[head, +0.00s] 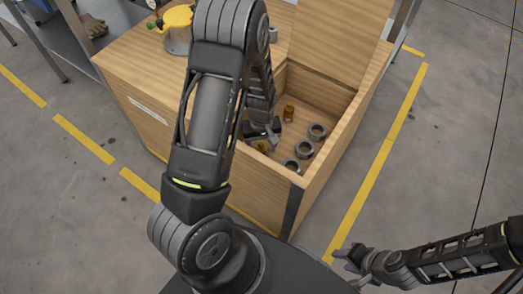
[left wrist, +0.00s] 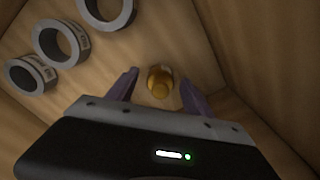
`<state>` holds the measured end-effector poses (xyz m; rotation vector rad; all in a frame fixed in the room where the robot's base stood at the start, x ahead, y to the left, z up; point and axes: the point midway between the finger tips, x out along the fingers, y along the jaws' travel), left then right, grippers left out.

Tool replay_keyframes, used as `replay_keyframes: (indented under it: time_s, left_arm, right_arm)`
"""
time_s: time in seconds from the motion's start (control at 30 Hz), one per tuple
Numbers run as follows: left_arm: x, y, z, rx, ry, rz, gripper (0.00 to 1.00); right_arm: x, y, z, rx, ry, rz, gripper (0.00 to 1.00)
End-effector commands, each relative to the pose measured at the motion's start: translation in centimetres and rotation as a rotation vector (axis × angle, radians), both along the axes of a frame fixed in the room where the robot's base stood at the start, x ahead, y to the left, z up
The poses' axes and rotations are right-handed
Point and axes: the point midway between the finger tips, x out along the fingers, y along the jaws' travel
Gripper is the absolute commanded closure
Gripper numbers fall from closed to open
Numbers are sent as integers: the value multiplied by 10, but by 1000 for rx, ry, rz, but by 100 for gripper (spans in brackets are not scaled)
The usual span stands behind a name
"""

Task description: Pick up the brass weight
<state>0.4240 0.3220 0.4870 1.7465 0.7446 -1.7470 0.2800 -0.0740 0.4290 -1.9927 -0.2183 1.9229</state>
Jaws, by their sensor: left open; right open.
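A small brass weight (head: 262,147) lies in the wooden bin, partly hidden by my left gripper (head: 262,138). In the left wrist view a brass weight (left wrist: 160,82) sits between the two purple fingertips of my left gripper (left wrist: 157,90), with a gap on each side. The left gripper is open and reaches down into the bin. My right gripper (head: 345,262) is open and empty, outside the bin at the lower right.
Several grey metal rings, such as one ring (head: 317,131), lie in the bin to the right of my left gripper. The wooden walls (head: 335,140) enclose it closely. A yellow-topped object (head: 178,17) stands on the wooden top at the back left. The floor at right is clear.

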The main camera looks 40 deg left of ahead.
Motion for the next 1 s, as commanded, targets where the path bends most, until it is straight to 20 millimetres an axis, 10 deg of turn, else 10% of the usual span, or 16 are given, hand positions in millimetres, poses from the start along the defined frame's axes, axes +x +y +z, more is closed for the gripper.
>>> replay_keyframes:
  time_s: [0.6,1.0]
  left_arm:
    - [0,0,0,0,0,0,41]
    - [0,0,-1,0,0,0,74]
  right_arm:
    - [0,0,0,0,0,0,59]
    - [0,0,0,0,0,0,59]
